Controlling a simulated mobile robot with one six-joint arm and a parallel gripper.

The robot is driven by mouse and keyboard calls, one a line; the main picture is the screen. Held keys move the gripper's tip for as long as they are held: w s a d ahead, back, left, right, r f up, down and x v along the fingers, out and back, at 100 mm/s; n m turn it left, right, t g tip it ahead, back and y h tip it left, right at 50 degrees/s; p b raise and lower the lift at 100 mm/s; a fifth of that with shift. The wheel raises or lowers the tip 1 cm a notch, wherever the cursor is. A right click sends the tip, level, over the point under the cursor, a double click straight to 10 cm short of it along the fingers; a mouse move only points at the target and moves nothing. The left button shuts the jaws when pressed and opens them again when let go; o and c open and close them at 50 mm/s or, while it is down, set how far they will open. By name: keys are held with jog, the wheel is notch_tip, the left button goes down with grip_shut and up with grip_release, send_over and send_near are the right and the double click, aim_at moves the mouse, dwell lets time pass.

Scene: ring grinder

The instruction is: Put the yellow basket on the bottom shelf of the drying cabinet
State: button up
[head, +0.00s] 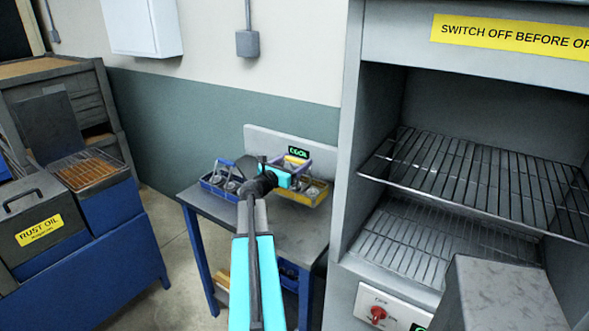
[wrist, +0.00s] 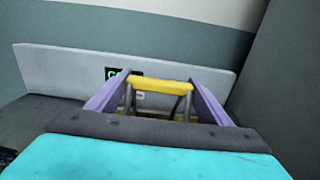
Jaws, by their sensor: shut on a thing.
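The yellow basket (head: 317,196) is at the back of the grey side table, with small metal parts inside. My gripper (head: 298,168) is above it, its purple fingers shut on the basket's yellow handle. In the wrist view the handle (wrist: 160,86) lies crosswise between the fingertips, and the gripper (wrist: 160,98) hides most of the basket. I cannot tell whether the basket touches the table. The drying cabinet (head: 347,170) stands open on the right. Its bottom wire shelf (head: 425,247) looks empty, below an upper wire shelf (head: 470,172).
A blue basket (head: 214,187) with parts stands just left on the table (head: 285,235). A grey back panel (head: 262,140) with a lit sign rises behind. A rust oil tank (head: 36,225) is at the left. The cabinet's side wall stands between table and shelves.

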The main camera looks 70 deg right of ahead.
jog(key=shift+d+r, duration=0.1)
jog(key=shift+d, duration=0.05)
jog(key=shift+w+d, duration=0.15)
jog(key=shift+d, duration=0.1)
jog(key=shift+f, duration=0.25)
jog(key=shift+f+p, duration=0.55)
jog(key=shift+f, duration=1.15)
jog(key=o, duration=1.9)
jog(key=shift+b+v, duration=1.35)
jog(key=shift+v, duration=4.65)
